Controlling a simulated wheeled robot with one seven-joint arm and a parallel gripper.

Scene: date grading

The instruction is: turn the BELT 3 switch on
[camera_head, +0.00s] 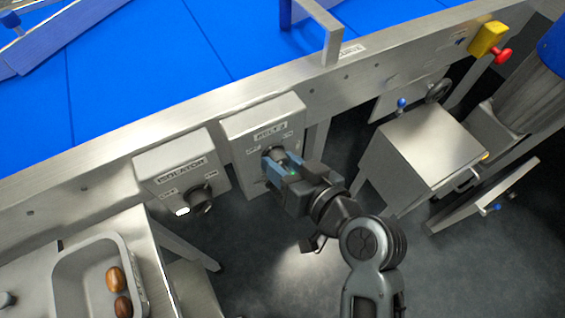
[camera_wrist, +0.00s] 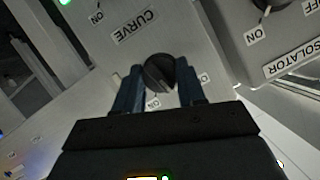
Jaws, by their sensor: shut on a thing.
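The BELT 3 switch box (camera_head: 240,128) is a grey metal box on the side of the conveyor frame. Its label is small and looks like BELT 3, with position labels on either side below it. My gripper (camera_head: 276,158) reaches it from the lower right and largely hides the switch in the head view. In the wrist view, the round black knob (camera_wrist: 160,73) sits between the two blue fingers of my gripper (camera_wrist: 158,80), which are shut on it. I cannot tell exactly where the knob points.
The ISOLATOR box (camera_head: 180,160) with its black knob (camera_head: 201,199) is close on the left. A CURVE label (camera_wrist: 135,27) shows in the wrist view. A tray (camera_head: 70,262) with brown dates is lower left. A metal cabinet (camera_head: 432,142) and a red-and-yellow stop button (camera_head: 490,40) are right.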

